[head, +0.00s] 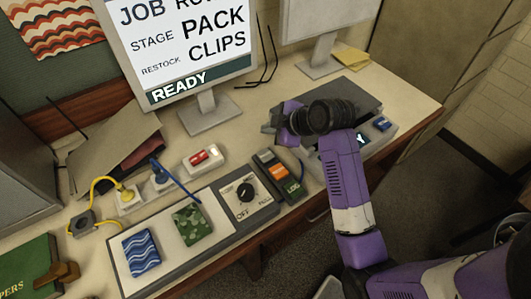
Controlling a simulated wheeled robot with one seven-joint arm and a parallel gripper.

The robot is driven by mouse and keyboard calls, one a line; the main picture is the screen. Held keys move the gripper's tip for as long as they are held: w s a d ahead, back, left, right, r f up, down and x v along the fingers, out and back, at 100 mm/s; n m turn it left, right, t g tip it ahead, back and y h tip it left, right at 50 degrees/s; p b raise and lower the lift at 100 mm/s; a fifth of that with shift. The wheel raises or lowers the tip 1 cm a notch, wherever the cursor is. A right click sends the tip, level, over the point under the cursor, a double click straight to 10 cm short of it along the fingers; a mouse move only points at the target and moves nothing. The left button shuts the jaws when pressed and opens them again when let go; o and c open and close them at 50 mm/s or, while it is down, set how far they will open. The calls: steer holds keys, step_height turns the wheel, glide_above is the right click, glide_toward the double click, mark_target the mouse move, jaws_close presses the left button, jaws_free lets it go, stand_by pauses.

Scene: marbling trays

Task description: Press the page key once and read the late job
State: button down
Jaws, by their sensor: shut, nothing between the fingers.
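The monitor (185,45) at the upper left shows a white page, its top cut off by the picture edge. I read "JOB" and a partly cut word, then "STAGE", "PACK CLIPS", "RESTOCK" and a dark band with "READY". My gripper (278,122) is at the end of the purple arm, over the left side of a grey device (350,93) on the right of the desk. It is shut and empty; its fingertips are hard to make out. The device's sloped front has a blue key (382,124) and a small lit display (361,139), mostly hidden by my arm. No key labelled page is legible.
A grey-edged panel (168,225) holds a blue wave swatch (141,251), a green swatch (192,226) and an OFF–FULL knob (246,191). A LOG handset (278,172), a red switch (203,157) and cabled plugs (127,195) stand nearby. A second monitor (321,55) stands behind.

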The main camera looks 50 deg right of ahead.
steer(key=shift+f, duration=0.15)
steer(key=b, duration=0.6)
glide_above(268, 156)
step_height(268, 156, down, 6)
steer(key=shift+f, duration=0.2)
steer(key=shift+f+b, duration=0.8)
steer(key=shift+f, duration=0.25)
stand_by(0.8)
steer(key=shift+f, duration=0.4)
steer(key=shift+f+b, duration=0.45)
steer(key=shift+f, duration=0.15)
stand_by(0.9)
steer(key=shift+r, duration=0.1)
steer(key=shift+r+p, duration=0.9)
steer(key=shift+p, duration=0.1)
steer(key=shift+r, duration=0.1)
